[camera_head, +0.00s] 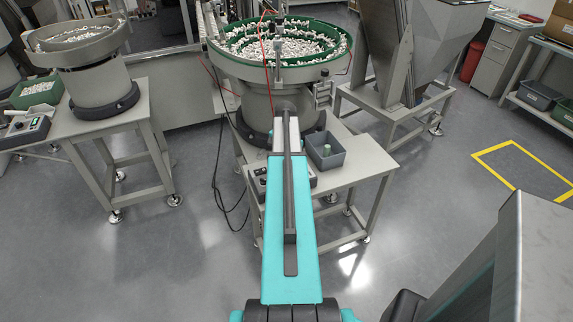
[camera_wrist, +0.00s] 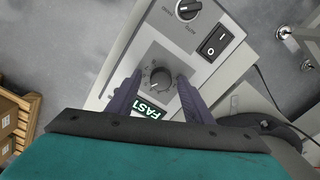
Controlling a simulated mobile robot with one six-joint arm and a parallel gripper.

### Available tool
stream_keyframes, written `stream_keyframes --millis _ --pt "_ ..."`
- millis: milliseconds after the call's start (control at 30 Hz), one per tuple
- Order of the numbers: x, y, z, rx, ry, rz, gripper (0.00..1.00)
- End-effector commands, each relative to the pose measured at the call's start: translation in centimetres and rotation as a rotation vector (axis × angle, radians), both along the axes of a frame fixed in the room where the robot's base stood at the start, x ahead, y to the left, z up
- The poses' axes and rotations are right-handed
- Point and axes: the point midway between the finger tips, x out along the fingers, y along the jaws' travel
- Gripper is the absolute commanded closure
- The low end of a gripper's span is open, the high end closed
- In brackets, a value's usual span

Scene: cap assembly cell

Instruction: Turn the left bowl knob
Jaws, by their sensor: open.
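In the wrist view a round dark knob (camera_wrist: 160,78) with a dial scale sits on a light control panel (camera_wrist: 120,80). My gripper (camera_wrist: 160,80) is open, one purple finger on each side of this knob, with a visible gap on both sides. A "FAST" label (camera_wrist: 150,106) shows between the fingers. In the head view my arm reaches to the table of the middle bowl feeder (camera_head: 270,65); its control box (camera_head: 258,180) is partly hidden behind my arm, and so is my gripper. Another bowl feeder (camera_head: 95,85) stands at the left with its own control box (camera_head: 25,130).
The panel also has a second knob (camera_wrist: 187,9) and a black rocker switch (camera_wrist: 216,42). A grey bin (camera_head: 326,152) stands on the table right of my arm. Cables hang at the table's left. The floor (camera_head: 180,260) in front is clear.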

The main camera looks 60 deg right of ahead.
Motion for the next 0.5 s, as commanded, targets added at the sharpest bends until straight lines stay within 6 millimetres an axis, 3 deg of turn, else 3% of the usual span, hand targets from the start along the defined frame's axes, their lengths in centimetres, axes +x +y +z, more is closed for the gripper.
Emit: stream_keyframes --millis 67,300,367,500 --pt "0.00 0.00 0.00 0.000 0.000 0.000 0.55" --pt "-0.03 0.01 0.01 0.000 0.001 0.000 0.95" --pt "0.04 -0.93 0.00 0.000 0.001 -0.002 0.95" --pt "-0.05 -0.19 0.04 -0.003 0.002 0.006 0.95"
